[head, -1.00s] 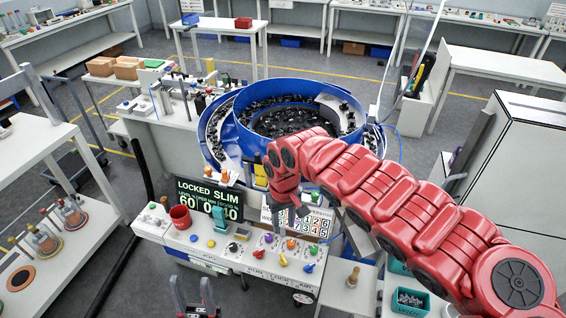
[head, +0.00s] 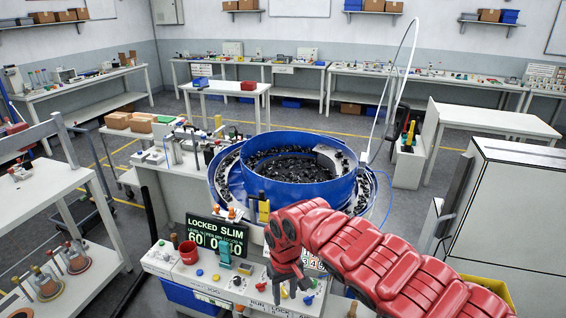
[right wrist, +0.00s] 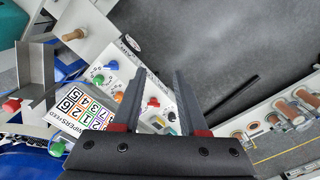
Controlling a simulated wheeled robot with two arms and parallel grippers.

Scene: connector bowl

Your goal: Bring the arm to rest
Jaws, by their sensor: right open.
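My right gripper (head: 289,290) is at the end of the red arm that comes in from the right. It hangs over the front control panel (head: 207,285). In the right wrist view the two dark fingers (right wrist: 160,85) stand apart with nothing between them. Below them that view shows the panel with coloured knobs and a card of numbers (right wrist: 77,108). My left gripper does not show in either current view.
A blue bowl (head: 258,190) full of dark parts stands behind the panel. A grey-white cabinet (head: 520,215) stands at the right.

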